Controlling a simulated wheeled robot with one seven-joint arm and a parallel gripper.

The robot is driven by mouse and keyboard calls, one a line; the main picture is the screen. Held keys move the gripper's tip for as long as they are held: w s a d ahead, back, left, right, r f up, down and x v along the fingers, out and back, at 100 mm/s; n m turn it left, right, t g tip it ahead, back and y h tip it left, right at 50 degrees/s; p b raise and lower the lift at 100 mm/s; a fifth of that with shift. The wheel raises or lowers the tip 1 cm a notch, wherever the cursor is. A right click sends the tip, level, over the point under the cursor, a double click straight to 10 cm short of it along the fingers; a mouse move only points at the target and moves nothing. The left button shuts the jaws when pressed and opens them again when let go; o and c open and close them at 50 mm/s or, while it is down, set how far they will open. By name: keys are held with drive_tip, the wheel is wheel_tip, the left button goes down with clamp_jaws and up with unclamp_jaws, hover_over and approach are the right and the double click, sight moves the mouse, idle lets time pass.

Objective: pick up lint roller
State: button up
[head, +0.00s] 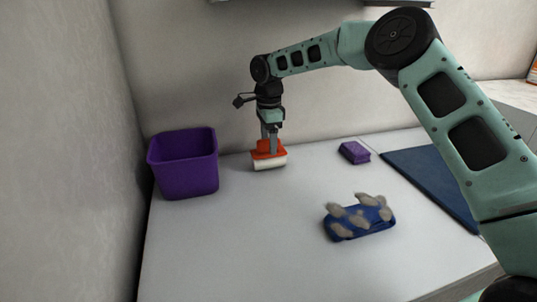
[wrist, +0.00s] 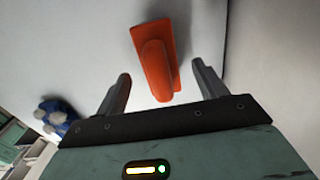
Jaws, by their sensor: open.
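The lint roller (head: 269,161) has an orange-red handle and frame with a pale roll. It rests on the white table near the back wall, right of the purple bin. My gripper (head: 270,141) is directly above it, pointing down. In the wrist view the lint roller (wrist: 155,62) shows its orange handle pointing toward the gap between the fingers. My gripper (wrist: 162,84) is open there, one finger on each side of the handle, with clear gaps on both sides. The pale roll is hidden in the wrist view.
A purple bin (head: 184,167) stands at the left by the wall. A small purple block (head: 354,152) lies to the right. A dark blue mat (head: 432,180) covers the right side. The front left table is clear.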

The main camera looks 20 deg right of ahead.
drive_tip(key=shift+f, duration=1.65)
drive_tip(key=shift+c, duration=0.3)
drive_tip(key=c, duration=1.1)
drive_tip(key=shift+o, duration=0.2)
wheel_tip(320, 180, up, 10)
drive_tip(key=shift+r+b, duration=0.1)
drive_tip(key=shift+b, duration=0.3)
drive_tip(key=shift+o, duration=0.8)
